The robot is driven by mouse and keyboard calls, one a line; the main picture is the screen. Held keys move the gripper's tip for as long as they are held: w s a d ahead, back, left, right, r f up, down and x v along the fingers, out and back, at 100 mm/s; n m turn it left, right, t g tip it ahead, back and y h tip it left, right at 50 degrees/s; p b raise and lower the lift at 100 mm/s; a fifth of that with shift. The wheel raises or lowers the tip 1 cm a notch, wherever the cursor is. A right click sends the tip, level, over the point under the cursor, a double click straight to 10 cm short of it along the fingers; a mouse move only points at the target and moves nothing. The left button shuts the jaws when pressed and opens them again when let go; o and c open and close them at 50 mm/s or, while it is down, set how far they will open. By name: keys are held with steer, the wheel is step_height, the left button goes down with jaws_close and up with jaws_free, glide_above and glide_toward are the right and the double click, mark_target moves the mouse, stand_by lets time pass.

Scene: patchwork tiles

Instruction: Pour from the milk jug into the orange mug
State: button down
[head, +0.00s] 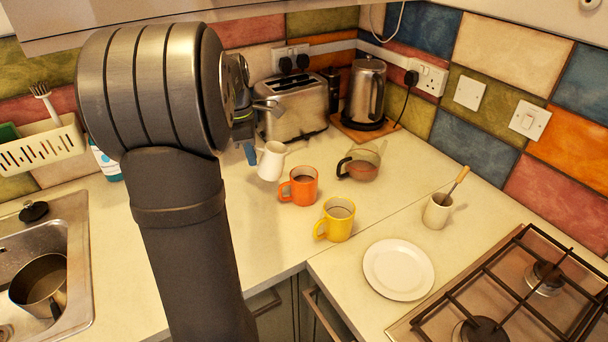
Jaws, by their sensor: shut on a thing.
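The white milk jug (271,161) is just left of and behind the orange mug. My gripper (252,152) is shut on the jug's left side, where its handle would be; the exact grip is small and partly hidden by my arm. The jug looks slightly tilted, and I cannot tell whether its base touches the counter. The orange mug (300,187) stands upright on the counter with its handle to the left and a dark inside. Its contents are not clear.
A yellow mug (338,220) and a glass coffee pot (360,163) stand close to the orange mug. A toaster (293,106) and a kettle (365,92) are behind. A white plate (398,270), a pot with a spoon (438,210) and the hob (520,300) are to the right.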

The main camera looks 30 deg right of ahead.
mark_target(270, 147)
steer(key=shift+s+d+r, duration=0.1)
steer(key=shift+s+d, duration=0.05)
steer(key=shift+d, duration=0.2)
steer(key=shift+s+d+r+t+y, duration=0.25)
steer(key=shift+d+r+y, duration=0.2)
steer(key=shift+d+y, duration=0.15)
steer(key=shift+s+d+r+t+y, duration=0.2)
steer(key=shift+d+r+t+y, duration=0.1)
steer(key=shift+d+r+y, duration=0.25)
steer(key=shift+s+d+r+t+y, duration=0.25)
steer(key=shift+d+r+y, duration=0.2)
steer(key=shift+y, duration=0.2)
steer(key=shift+s+d+f+t+y+p, duration=0.15)
steer(key=shift+d+t+y+p, duration=0.15)
steer(key=shift+d+y+p, duration=0.4)
